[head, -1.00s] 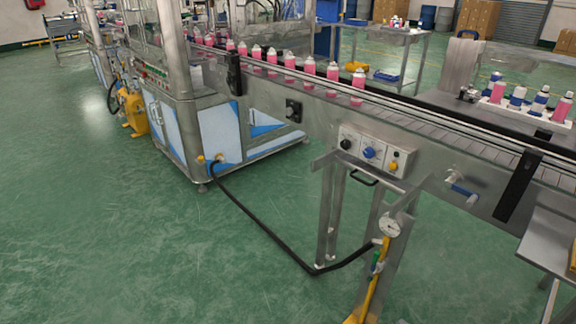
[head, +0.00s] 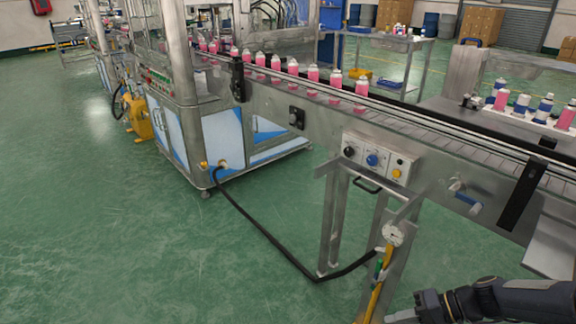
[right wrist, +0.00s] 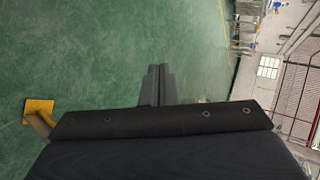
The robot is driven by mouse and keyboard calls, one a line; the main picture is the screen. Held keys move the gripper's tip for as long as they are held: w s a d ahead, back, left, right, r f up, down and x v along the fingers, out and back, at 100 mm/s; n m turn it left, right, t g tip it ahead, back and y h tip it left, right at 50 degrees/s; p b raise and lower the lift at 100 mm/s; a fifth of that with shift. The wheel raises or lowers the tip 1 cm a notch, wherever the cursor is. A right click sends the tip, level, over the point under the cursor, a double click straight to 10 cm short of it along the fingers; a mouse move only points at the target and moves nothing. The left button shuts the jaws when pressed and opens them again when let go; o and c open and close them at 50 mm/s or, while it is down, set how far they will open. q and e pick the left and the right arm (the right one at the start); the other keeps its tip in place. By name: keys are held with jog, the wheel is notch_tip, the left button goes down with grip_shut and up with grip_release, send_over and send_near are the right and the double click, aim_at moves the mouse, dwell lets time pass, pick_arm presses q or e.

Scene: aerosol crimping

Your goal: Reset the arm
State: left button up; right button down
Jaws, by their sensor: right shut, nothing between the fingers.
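My right gripper (head: 402,317) shows at the bottom right of the head view, at the end of my dark right arm. It is in front of the conveyor's stand and partly cut off by the lower edge. In the right wrist view its two grey fingers (right wrist: 158,85) are together, with nothing between them, over green floor. My left gripper is in neither view.
A conveyor (head: 420,125) carries a row of pink cans (head: 313,74) across the upper right. A control box (head: 375,158) sits on its side. A black hose (head: 265,237) lies on the floor by the machine (head: 215,130). The green floor (head: 110,240) at left is clear.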

jog(key=s+a+r+t+h, duration=0.2)
jog(key=s+r+h, duration=0.2)
jog(key=s+r, duration=0.35)
jog(key=s+a+r+t+h, duration=0.2)
jog(key=s+a+r+h, duration=0.1)
jog(key=s+r, duration=0.45)
notch_tip(320, 180, up, 14)
jog(key=s+p, duration=0.1)
jog(key=p, duration=1.3)
jog(key=shift+d, duration=0.25)
